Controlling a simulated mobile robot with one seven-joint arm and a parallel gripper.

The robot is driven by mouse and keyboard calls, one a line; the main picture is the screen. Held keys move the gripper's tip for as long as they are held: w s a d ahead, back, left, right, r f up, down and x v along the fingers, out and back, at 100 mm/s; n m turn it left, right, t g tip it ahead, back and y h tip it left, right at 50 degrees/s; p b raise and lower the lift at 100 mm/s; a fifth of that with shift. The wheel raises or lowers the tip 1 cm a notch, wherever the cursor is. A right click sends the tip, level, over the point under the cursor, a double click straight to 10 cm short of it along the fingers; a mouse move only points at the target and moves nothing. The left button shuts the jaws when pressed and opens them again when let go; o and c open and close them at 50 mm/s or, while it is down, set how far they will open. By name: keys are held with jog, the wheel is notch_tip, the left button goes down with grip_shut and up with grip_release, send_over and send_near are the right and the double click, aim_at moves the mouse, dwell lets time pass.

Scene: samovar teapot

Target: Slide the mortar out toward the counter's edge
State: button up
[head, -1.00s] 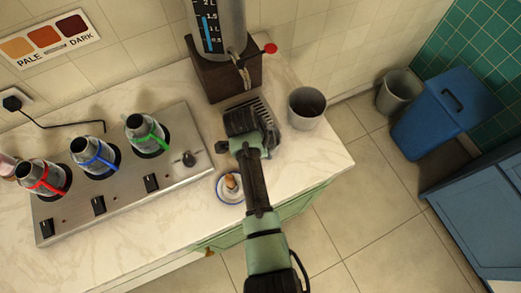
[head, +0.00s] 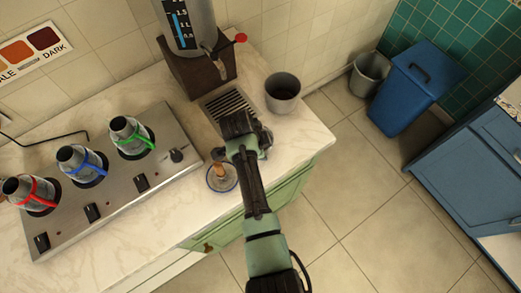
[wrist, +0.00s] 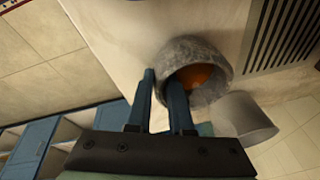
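The mortar (wrist: 208,52) is a grey stone bowl with something orange inside, on the pale counter (wrist: 140,25) in the wrist view. In the head view my gripper mostly hides it; a grey part (head: 266,138) shows right of the hand. My gripper (wrist: 164,78) has its two blue fingers apart. The left finger is outside the mortar's wall and the right finger overlaps its mouth, with the rim between them. I cannot tell whether either finger touches it. In the head view my gripper (head: 238,125) is in front of the drip grate.
A blue-rimmed saucer (head: 233,186) with a wooden-handled thing stands left of my arm. A grey cup (head: 282,92) is behind and right of the mortar. The samovar stand (head: 190,75) is at the back; a burner panel (head: 115,200) is left. The counter's front right is clear.

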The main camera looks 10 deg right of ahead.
jog(key=o, duration=0.4)
jog(key=v, duration=1.3)
jog(key=shift+a+b, duration=0.1)
jog(key=shift+b, duration=0.25)
